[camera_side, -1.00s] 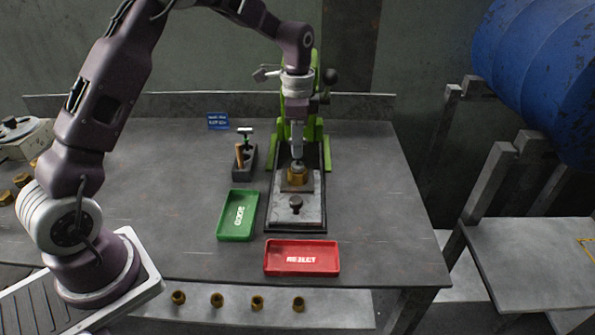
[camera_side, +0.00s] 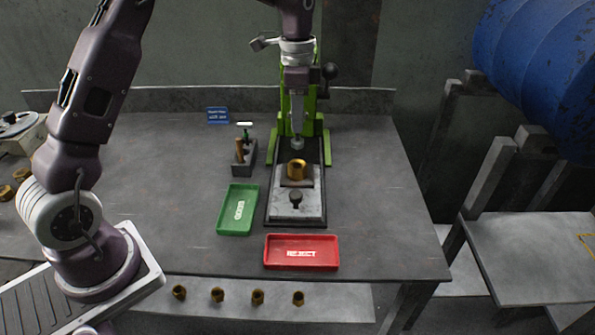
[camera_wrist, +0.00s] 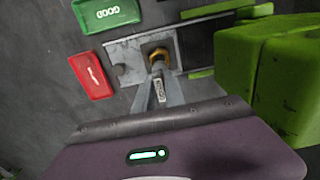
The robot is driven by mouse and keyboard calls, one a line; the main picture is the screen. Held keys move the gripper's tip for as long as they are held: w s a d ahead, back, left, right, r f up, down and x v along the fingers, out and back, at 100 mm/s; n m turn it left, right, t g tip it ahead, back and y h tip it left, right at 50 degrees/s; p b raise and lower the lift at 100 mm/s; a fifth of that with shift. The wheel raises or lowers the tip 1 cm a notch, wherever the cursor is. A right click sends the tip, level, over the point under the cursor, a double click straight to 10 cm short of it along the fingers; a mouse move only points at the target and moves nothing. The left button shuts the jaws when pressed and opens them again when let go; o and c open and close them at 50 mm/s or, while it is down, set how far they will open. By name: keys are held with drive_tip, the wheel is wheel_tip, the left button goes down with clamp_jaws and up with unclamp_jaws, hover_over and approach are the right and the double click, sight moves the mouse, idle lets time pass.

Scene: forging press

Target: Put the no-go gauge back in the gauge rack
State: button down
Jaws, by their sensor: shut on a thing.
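My gripper (camera_side: 297,110) is above the press fixture, shut on the no-go gauge (camera_wrist: 160,91), whose label shows between my fingers in the wrist view. The gauge's rounded lower end (camera_side: 297,144) hangs above and slightly behind the brass part, apart from it in the side view. The brass part (camera_side: 297,169) sits on a block on the light plate, with a dark knob in front. The dark gauge rack (camera_side: 246,166) stands left of the fixture. It holds a brown-handled tool (camera_side: 239,149) and a tool with a green part and pale top (camera_side: 245,131).
A green GOOD tray (camera_side: 237,220) and a red REJECT tray (camera_side: 302,265) lie in front. The green press (camera_side: 313,120) stands close behind my gripper. A small blue sign (camera_side: 218,115) is at the back left.

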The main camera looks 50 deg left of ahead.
drive_tip(key=s+a+f+n, duration=0.2)
drive_tip(key=a+f+n, duration=0.1)
drive_tip(key=a, duration=0.5)
drive_tip(key=s+a+f+n, duration=0.2)
drive_tip(key=a+f+n, duration=0.1)
drive_tip(key=a, duration=0.5)
drive_tip(key=shift+s+a+f, duration=0.2)
drive_tip(key=shift+s+f, duration=0.1)
drive_tip(key=shift+f, duration=0.1)
drive_tip(key=shift+f, duration=1.85)
drive_tip(key=c, duration=1.3)
unclamp_jaws()
drive_tip(key=shift+r, duration=0.1)
drive_tip(key=shift+r, duration=4.9)
